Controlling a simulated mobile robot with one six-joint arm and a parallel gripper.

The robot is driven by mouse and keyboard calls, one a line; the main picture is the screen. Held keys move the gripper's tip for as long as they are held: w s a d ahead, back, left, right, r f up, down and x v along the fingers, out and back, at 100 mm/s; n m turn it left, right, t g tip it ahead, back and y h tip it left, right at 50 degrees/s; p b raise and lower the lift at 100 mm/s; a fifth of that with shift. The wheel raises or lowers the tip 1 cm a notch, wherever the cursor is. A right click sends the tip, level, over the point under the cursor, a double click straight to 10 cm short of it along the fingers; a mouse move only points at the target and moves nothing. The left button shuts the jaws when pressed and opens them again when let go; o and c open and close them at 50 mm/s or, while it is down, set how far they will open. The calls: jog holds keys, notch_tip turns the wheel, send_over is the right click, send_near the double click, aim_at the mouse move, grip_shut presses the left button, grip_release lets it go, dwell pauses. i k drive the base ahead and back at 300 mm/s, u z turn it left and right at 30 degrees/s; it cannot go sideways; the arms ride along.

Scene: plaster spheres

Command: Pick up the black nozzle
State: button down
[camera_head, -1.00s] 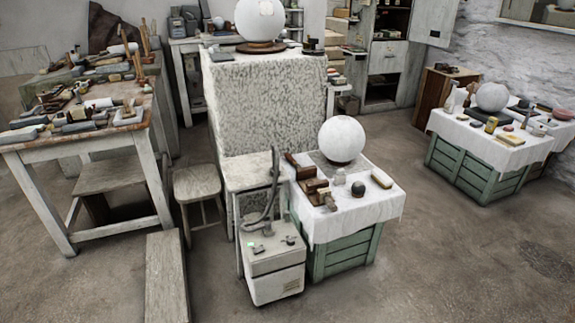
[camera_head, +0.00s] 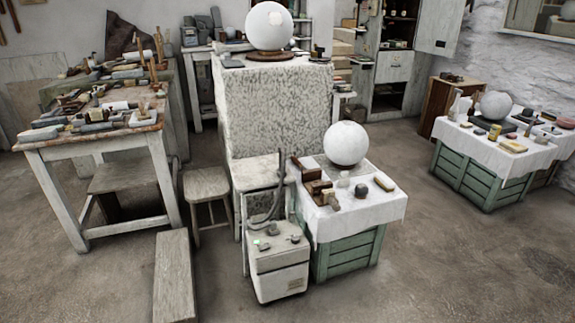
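I cannot tell for sure which object is the black nozzle. A small dark rounded object (camera_head: 361,190) sits on the white cloth of the near green crate table (camera_head: 372,212), in front of a white sphere (camera_head: 346,143). Other small dark pieces sit on top of a white cabinet (camera_head: 281,280) just left of that table, and one dark piece (camera_head: 295,239) is at its right side. A grey hose (camera_head: 277,190) rises from this cabinet. All are too small to make out clearly. My gripper is not in view.
A wooden workbench (camera_head: 90,146) with many tools stands at left. A stool (camera_head: 206,186) and low bench (camera_head: 174,280) stand left of the cabinet. A tall draped block (camera_head: 275,110) stands behind. A second green crate table (camera_head: 480,170) is at right. Floor is clear front right.

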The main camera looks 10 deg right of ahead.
aim_at(278, 170)
jog(key=u, duration=0.1)
jog(key=i, duration=0.95)
jog(key=z, duration=0.05)
